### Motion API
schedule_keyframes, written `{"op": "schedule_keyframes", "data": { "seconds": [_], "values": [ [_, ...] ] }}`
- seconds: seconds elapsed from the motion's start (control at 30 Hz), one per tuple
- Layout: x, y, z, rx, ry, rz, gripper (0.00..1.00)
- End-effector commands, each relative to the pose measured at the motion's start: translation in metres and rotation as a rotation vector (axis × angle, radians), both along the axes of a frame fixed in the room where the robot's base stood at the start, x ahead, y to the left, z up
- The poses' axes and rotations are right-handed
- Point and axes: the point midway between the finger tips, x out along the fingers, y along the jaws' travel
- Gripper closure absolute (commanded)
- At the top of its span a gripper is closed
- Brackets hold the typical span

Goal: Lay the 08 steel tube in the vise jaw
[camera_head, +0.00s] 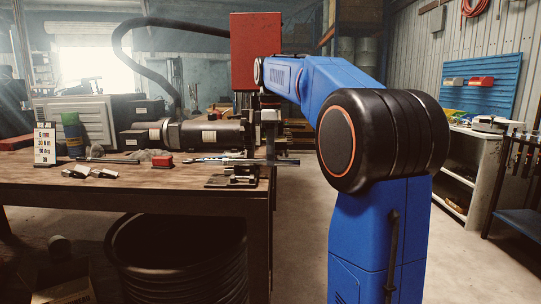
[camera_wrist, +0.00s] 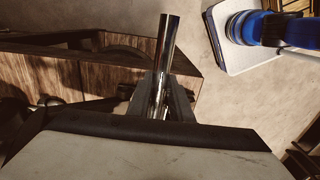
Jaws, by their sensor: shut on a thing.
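My gripper (camera_head: 268,150) is at the right front corner of the workbench, pointing down. It is shut on a thin shiny steel tube (camera_head: 284,162), which lies roughly level and sticks out on both sides of the fingers. In the wrist view the tube (camera_wrist: 166,40) runs up the picture from between the dark fingers of my gripper (camera_wrist: 164,98). A small metal vise (camera_head: 232,181) sits on the bench corner just below and left of my gripper. The tube appears above the vise; I cannot tell whether it touches the jaw. No marking on the tube is readable.
The wooden bench (camera_head: 150,190) carries a number sign (camera_head: 44,145), a red block (camera_head: 163,161), small metal fittings (camera_head: 90,172) and a large dark cylindrical machine (camera_head: 205,135) behind. A black bin (camera_head: 180,260) stands below.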

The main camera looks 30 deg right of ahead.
Motion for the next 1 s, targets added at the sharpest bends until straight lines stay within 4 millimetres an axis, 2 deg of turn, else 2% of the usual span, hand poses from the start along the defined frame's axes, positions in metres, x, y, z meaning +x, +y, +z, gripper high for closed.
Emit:
{"op": "schedule_keyframes", "data": {
  "seconds": [0.47, 0.5, 0.57, 0.87, 1.0],
  "values": [
    [-0.0002, 0.0001, 0.0002, 0.000, 0.000, 0.000, 1.00],
    [-0.0002, 0.0001, 0.0002, 0.000, 0.000, 0.000, 0.71],
    [-0.0002, 0.0001, 0.0001, 0.000, 0.000, 0.000, 0.59],
    [0.0000, 0.0000, 0.0004, 0.000, 0.000, 0.000, 0.59],
    [0.0002, 0.0000, 0.0093, 0.000, 0.000, 0.000, 0.59]
  ]
}}
